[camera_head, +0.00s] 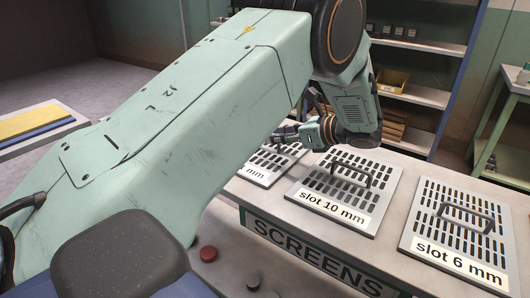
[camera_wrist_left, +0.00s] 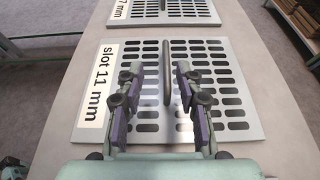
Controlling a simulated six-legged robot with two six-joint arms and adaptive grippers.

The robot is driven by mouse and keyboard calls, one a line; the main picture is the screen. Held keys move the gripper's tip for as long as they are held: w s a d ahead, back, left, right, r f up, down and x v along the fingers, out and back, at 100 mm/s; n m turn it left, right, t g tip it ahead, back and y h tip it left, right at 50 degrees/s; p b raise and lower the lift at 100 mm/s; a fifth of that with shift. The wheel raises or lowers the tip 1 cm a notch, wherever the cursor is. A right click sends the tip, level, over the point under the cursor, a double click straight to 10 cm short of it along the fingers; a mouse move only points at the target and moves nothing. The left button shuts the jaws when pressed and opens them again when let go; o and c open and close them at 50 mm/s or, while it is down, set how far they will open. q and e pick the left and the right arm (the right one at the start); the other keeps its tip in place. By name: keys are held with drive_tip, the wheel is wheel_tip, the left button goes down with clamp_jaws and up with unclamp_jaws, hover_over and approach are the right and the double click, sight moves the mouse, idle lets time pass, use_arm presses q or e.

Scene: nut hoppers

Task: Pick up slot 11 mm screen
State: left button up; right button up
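The slot 11 mm screen (camera_wrist_left: 238,128) is a grey slotted plate lying flat on the bench, its white label along the left side in the left wrist view. Its dark upright handle (camera_wrist_left: 167,75) stands mid-plate. My left gripper (camera_wrist_left: 160,75) is open over the plate, with the handle showing between its two fingers; contact is not visible. In the head view my left gripper (camera_head: 289,133) is partly hidden by my arm. A screen below it (camera_head: 285,156) shows only "mm" on its label. My right gripper is not in view.
The slot 10 mm screen (camera_head: 378,195) and slot 6 mm screen (camera_head: 412,225) lie to the right on the bench (camera_head: 225,187). Another screen labelled 7 mm (camera_wrist_left: 205,12) lies beyond in the wrist view. Shelves with a yellow bin (camera_head: 391,80) stand behind.

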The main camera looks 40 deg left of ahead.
use_arm(q)
drive_tip(key=a+f, duration=0.1)
drive_tip(key=a+f+b, duration=0.1)
drive_tip(key=a, duration=0.1)
drive_tip(key=a+f+b, duration=0.1)
drive_tip(key=shift+w+a, duration=0.25)
drive_tip(key=shift+w, duration=0.1)
drive_tip(key=shift+s+a, duration=0.15)
drive_tip(key=shift+a, duration=0.1)
drive_tip(key=shift+s+a+r, duration=0.1)
drive_tip(key=shift+s+r, duration=0.1)
drive_tip(key=shift+w+f, duration=0.2)
drive_tip(key=shift+c, duration=1.3)
drive_tip(key=shift+s+r, duration=0.1)
drive_tip(key=shift+r, duration=0.05)
drive_tip(key=c, duration=0.3)
clamp_jaws()
